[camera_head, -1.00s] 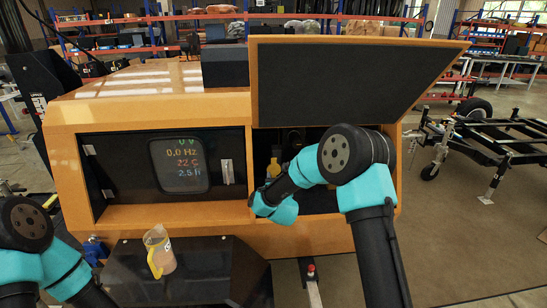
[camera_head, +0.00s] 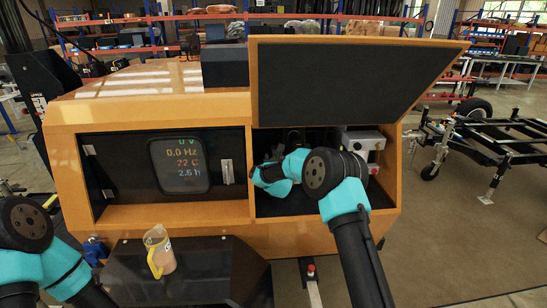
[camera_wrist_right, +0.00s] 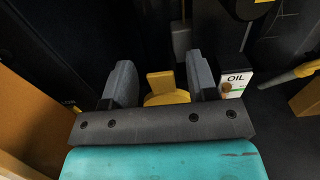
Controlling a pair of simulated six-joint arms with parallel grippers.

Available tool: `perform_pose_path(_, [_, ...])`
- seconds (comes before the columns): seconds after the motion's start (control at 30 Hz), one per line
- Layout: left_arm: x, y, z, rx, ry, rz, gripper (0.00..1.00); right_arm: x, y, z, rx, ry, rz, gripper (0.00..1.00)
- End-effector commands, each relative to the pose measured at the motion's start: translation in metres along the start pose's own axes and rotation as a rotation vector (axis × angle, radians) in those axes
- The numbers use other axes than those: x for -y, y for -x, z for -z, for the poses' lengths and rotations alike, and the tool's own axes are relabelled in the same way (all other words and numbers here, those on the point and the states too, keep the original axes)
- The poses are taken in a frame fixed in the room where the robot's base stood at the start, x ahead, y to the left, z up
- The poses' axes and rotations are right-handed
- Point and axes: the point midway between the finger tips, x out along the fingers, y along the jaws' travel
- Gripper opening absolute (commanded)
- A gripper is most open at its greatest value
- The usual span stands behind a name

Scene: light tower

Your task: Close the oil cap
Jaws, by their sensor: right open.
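In the right wrist view, the yellow oil cap (camera_wrist_right: 166,98) with its upright tab shows between and beyond the two grey fingers of my right gripper (camera_wrist_right: 160,75). The fingers are apart, one on each side of the cap; I cannot tell whether they touch it. A white label reading OIL (camera_wrist_right: 237,80) is just right of the fingers. In the head view, my right arm reaches into the open right compartment (camera_head: 310,212) of the orange machine, and the cap is hidden there. My left gripper is not in view; only part of my left arm shows at the left edge.
The raised hatch (camera_head: 345,80) hangs above my right arm. A display panel (camera_head: 180,165) is in the left recess. A jug with a yellow handle (camera_head: 160,250) stands on the black ledge in front. A white box (camera_head: 363,142) is inside the compartment's right side.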

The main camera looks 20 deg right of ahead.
Motion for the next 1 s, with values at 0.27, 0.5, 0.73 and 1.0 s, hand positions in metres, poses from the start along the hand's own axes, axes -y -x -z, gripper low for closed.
perform_pose_path(0.27, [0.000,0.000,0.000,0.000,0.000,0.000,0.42,0.000,-0.023,0.000,0.000,0.000,0.000,0.53])
perform_pose_path(0.5, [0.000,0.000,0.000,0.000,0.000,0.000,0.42,0.000,-0.026,0.000,-0.001,0.000,0.000,0.53])
perform_pose_path(0.73, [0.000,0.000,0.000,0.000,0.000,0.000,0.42,0.000,-0.026,0.000,0.000,0.001,0.000,0.45])
perform_pose_path(1.0, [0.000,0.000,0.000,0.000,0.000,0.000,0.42,0.000,-0.026,0.000,0.000,0.000,0.000,0.19])
